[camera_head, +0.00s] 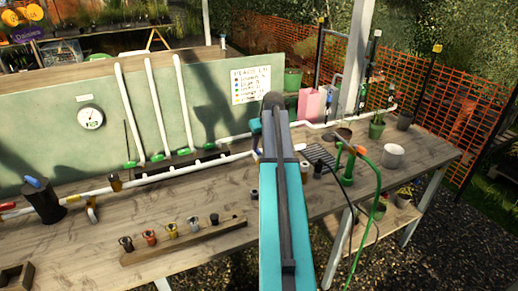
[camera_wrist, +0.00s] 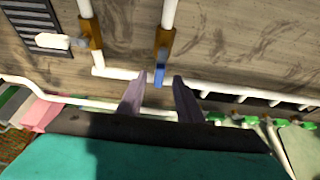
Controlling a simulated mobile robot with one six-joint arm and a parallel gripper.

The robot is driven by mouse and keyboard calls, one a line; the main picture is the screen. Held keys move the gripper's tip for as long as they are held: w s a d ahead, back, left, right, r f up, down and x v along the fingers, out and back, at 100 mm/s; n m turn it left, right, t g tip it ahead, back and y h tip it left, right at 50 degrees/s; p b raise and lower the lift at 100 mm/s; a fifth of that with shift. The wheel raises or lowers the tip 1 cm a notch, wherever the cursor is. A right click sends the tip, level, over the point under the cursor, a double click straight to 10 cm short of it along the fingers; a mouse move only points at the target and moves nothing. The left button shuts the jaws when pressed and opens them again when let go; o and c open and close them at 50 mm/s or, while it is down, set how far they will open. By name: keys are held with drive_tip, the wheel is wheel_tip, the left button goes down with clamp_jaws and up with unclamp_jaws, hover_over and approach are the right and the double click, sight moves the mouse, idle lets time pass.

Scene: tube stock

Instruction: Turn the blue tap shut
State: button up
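The blue tap handle (camera_wrist: 159,73) shows in the wrist view, pointing down the picture from an orange-brown tap body (camera_wrist: 165,40) on a white pipe. The handle lies roughly along that pipe. My gripper (camera_wrist: 161,77) is open, with its two fingers apart. The end of the blue handle appears between the fingertips; I cannot tell whether they touch it. In the head view my teal arm covers most of this spot.
A second tap with a white handle (camera_wrist: 52,41) turned across its pipe is to the left in the wrist view.

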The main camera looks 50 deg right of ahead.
sight(259, 151)
drive_tip(key=shift+p+x, duration=0.45)
drive_tip(key=shift+x, duration=1.55)
drive_tip(key=shift+c, duration=0.2)
clamp_jaws()
